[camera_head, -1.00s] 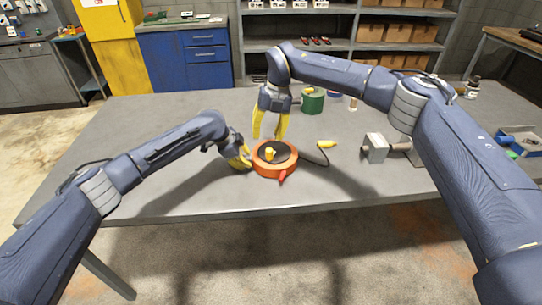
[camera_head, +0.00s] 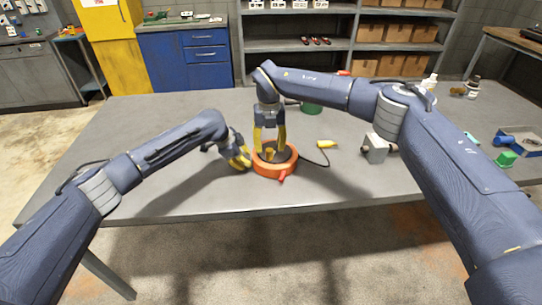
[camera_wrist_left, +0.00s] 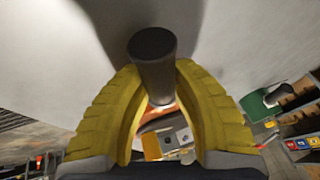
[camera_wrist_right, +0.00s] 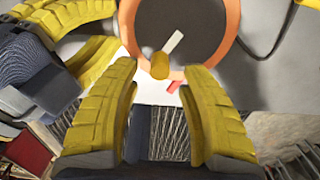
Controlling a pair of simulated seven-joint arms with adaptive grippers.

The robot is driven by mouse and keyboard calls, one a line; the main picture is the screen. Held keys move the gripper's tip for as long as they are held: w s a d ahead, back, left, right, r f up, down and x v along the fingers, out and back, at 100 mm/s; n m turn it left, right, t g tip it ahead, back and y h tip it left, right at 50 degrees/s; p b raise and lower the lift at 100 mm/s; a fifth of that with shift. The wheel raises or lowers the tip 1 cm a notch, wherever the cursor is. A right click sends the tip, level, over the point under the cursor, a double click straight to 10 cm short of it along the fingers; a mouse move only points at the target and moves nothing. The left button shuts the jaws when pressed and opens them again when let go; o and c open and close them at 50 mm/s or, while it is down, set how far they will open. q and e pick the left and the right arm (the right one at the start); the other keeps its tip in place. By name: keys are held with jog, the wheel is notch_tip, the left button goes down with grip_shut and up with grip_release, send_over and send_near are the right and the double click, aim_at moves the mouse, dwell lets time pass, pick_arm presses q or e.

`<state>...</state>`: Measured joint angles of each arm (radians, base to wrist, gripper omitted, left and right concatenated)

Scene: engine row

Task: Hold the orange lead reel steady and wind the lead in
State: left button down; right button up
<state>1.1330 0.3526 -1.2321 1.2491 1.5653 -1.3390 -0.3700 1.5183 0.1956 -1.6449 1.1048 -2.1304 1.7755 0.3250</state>
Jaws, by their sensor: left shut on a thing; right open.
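The orange lead reel (camera_head: 274,172) lies flat on the table near its front edge, with a dark centre and a small yellow crank knob (camera_wrist_right: 160,66) on top. Its black lead (camera_wrist_right: 272,45) runs off to a yellow plug (camera_head: 326,144) on the right. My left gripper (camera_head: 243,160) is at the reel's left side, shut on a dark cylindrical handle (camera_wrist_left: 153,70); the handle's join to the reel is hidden. My right gripper (camera_head: 270,150) points down over the reel, open, its fingers either side of the knob. I cannot tell whether they touch it.
A grey block-headed mallet (camera_head: 376,148) lies to the right of the reel. Bottles and a blue item (camera_head: 518,142) sit at the table's right. The table left of the reel is clear.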

aim_at(264, 159)
jog(key=shift+f, duration=1.05)
grip_shut()
